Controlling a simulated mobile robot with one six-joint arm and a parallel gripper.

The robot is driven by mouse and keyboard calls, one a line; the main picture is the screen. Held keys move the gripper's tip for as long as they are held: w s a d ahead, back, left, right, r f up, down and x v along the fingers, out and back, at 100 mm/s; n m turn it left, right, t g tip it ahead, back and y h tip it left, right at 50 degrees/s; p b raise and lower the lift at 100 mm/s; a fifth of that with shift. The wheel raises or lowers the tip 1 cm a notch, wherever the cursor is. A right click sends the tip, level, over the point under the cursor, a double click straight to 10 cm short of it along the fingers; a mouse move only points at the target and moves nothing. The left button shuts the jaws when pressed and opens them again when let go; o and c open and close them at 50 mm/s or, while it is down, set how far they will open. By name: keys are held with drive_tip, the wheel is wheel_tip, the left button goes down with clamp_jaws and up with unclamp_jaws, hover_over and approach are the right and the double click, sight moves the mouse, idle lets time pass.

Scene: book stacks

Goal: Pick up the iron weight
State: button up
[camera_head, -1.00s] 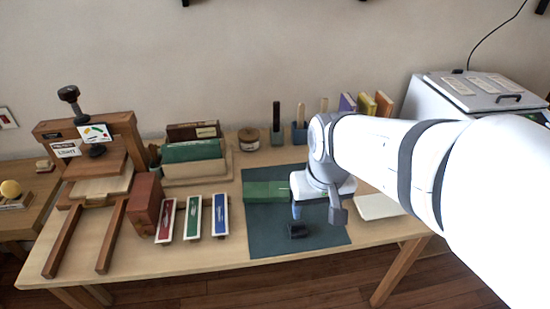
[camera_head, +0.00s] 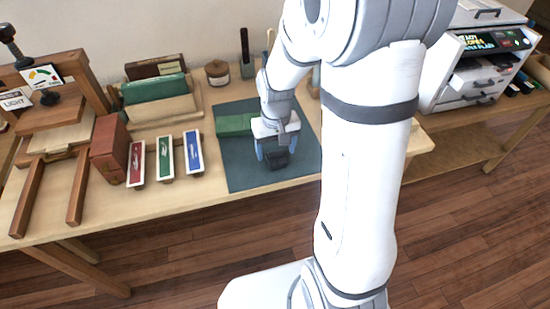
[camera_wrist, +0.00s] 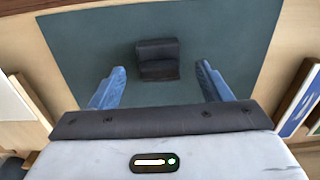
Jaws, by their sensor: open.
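The iron weight is a small dark block (camera_wrist: 158,60) with a stepped shape, on the dark green mat (camera_wrist: 90,42). In the head view the weight (camera_head: 277,160) is partly hidden by my gripper (camera_head: 275,154), which hangs right over it. In the wrist view my gripper (camera_wrist: 160,84) is open, with its two blue fingers apart. The weight shows between and just beyond the fingertips, and I see no contact. The gap in height between fingers and weight is hard to tell.
A green book (camera_head: 233,125) lies on the mat close to my gripper. Left of the mat are three coloured label strips (camera_head: 164,158), a red-brown block (camera_head: 110,150) and a wooden press (camera_head: 62,130). A book rack (camera_head: 170,112) and a jar (camera_head: 217,72) stand behind.

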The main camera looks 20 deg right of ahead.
drive_tip(key=shift+f, duration=1.45)
drive_tip(key=shift+c, duration=0.3)
drive_tip(key=c, duration=1.3)
drive_tip(key=shift+r, duration=0.1)
